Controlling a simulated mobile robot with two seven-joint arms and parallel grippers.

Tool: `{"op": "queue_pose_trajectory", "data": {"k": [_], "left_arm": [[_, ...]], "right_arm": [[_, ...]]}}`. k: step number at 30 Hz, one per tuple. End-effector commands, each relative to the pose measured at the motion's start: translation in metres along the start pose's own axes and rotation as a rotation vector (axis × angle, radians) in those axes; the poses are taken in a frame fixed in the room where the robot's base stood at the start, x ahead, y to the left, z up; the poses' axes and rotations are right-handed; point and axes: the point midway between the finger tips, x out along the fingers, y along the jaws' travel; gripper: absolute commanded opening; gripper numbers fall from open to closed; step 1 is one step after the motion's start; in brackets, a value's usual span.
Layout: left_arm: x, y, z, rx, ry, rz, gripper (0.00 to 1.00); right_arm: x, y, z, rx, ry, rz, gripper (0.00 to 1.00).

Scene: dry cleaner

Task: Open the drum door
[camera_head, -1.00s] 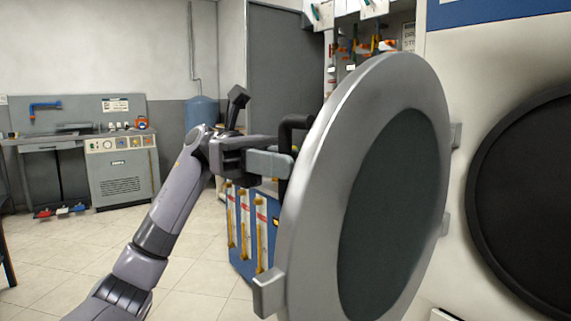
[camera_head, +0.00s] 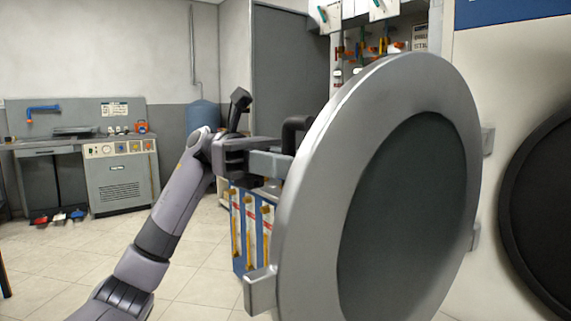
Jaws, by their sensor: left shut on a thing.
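The drum door (camera_head: 300,235) is a round grey disc with a dark centre pane. It stands swung open, well away from the round black drum opening (camera_head: 545,210) in the machine's front at the right. Two hinge blocks (camera_head: 487,140) show at the door's right edge, and a latch block (camera_head: 260,290) sticks out at its lower left. My left gripper (camera_head: 280,163) is at the door's left side, shut on the black door handle (camera_head: 296,128). The door hides part of the grip. My right gripper is not in view.
A blue cart with yellow-handled tools (camera_head: 252,225) stands behind the door. A workbench (camera_head: 45,150), a grey cabinet unit (camera_head: 122,180) and a blue tank (camera_head: 203,115) line the back wall. Tiled floor (camera_head: 60,260) at the left is mostly clear.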

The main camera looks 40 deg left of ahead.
Motion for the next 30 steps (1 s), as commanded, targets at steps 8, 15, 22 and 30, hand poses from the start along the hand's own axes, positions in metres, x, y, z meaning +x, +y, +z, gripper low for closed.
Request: {"op": "queue_pose_trajectory", "data": {"k": [8, 15, 22, 30], "left_arm": [[0.0000, 0.0020, -0.0002, -0.003, -0.002, 0.004, 0.00], [0.0000, 0.0022, 0.0001, -0.003, -0.003, 0.005, 0.00], [0.0000, 0.0019, 0.0001, -0.003, -0.003, 0.004, 0.42], [-0.0013, 0.0014, 0.0002, -0.001, -0.002, 0.002, 0.42]], "right_arm": [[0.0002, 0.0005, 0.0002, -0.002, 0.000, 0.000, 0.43], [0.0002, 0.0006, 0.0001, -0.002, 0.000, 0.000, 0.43], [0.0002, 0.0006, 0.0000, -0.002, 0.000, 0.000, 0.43], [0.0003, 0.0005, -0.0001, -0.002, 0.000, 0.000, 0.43]]}}
